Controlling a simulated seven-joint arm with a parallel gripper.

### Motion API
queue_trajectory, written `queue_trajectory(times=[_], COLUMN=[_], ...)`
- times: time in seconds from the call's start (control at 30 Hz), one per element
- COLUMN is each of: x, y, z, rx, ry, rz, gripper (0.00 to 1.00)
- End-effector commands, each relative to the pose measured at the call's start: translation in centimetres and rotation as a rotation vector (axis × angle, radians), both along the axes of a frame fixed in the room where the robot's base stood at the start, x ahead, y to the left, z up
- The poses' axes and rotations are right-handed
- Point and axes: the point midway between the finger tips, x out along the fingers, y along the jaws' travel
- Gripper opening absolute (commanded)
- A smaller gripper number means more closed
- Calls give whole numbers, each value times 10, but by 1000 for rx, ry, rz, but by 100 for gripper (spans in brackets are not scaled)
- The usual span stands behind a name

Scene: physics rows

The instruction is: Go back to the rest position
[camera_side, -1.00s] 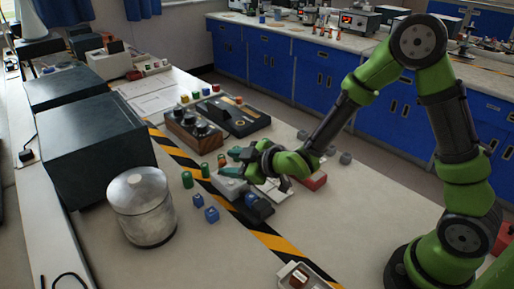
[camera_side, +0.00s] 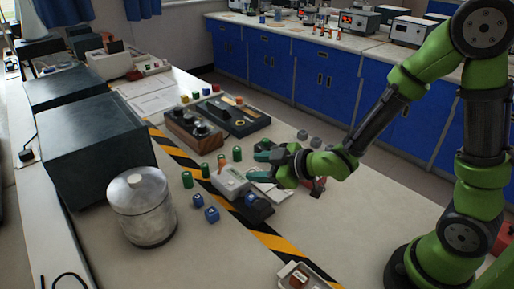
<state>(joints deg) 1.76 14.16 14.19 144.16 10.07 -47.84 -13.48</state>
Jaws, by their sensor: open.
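My gripper (camera_side: 262,163) is above the right half of the bench, with its teal fingers apart and nothing seen between them. It hangs above and right of a small white device with an orange part on top (camera_side: 230,180), which stands on the bench. A black block with a blue part (camera_side: 253,207) stands just in front of that device. My green and black arm reaches in from the right.
A metal canister (camera_side: 140,205) and dark boxes (camera_side: 90,150) line the left. A knob box (camera_side: 195,130) and black panel (camera_side: 234,116) lie behind. The bench's front right is mostly clear.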

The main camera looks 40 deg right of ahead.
Motion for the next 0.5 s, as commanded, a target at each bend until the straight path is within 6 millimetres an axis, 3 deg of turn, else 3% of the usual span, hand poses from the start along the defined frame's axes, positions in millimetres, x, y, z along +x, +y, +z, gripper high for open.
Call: queue_trajectory(times=[0.1, 0.2, 0.37, 0.5], x=[-13, -28, -59, -94], y=[-11, -26, -47, -59], z=[-21, -23, -4, 27], rx=[45, 98, 204, 326], ry=[165, 306, 489, 614], rz=[-80, -188, -375, -529], gripper=[47, 47, 47, 47])
